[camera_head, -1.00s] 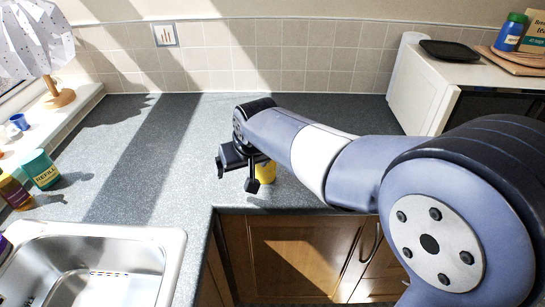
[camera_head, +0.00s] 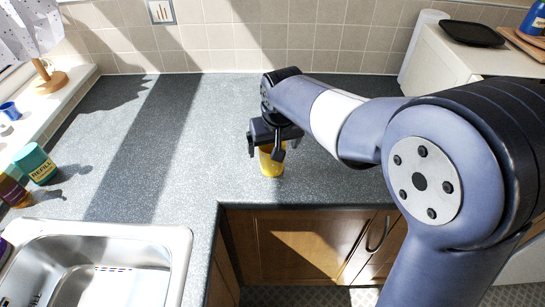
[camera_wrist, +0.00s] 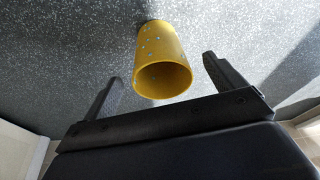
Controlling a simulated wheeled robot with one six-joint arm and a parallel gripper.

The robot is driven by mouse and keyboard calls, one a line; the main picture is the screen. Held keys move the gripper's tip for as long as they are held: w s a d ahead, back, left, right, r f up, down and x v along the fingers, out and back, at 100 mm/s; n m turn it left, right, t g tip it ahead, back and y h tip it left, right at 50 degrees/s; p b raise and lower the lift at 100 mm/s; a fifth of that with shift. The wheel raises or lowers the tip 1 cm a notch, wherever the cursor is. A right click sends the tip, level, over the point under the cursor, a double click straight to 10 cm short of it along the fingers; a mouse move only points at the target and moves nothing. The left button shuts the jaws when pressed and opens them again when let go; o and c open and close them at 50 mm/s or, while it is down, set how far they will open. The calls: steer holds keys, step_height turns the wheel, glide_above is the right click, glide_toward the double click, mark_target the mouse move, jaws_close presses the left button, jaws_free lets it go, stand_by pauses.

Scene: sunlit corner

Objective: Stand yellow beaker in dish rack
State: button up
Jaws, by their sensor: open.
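The yellow beaker (camera_head: 270,162) stands upright on the grey counter, near its front edge, partly hidden behind my gripper in the head view. In the wrist view the beaker (camera_wrist: 160,62) is yellow with small pale blue spots, and its open mouth faces the camera. My gripper (camera_head: 266,150) is open at the beaker. In the wrist view the beaker lies between and just beyond the two spread fingers (camera_wrist: 162,78), with a gap to each. No dish rack is seen in these views.
A steel sink (camera_head: 95,262) is at the lower left. A teal refill tub (camera_head: 36,163) and a dark bottle (camera_head: 12,190) stand at the left. A white appliance (camera_head: 450,65) with a black tray (camera_head: 472,33) is at the back right. The middle counter is clear.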

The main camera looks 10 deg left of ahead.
mark_target(271, 150)
steer(key=shift+w+p+x, duration=0.15)
steer(key=shift+x, duration=1)
steer(key=shift+w+p+x, duration=0.15)
steer(key=shift+w+x, duration=0.05)
steer(key=shift+x, duration=1)
steer(key=shift+a+r, duration=0.15)
steer(key=shift+a, duration=0.05)
steer(key=shift+c, duration=0.2)
steer(key=c, duration=1.1)
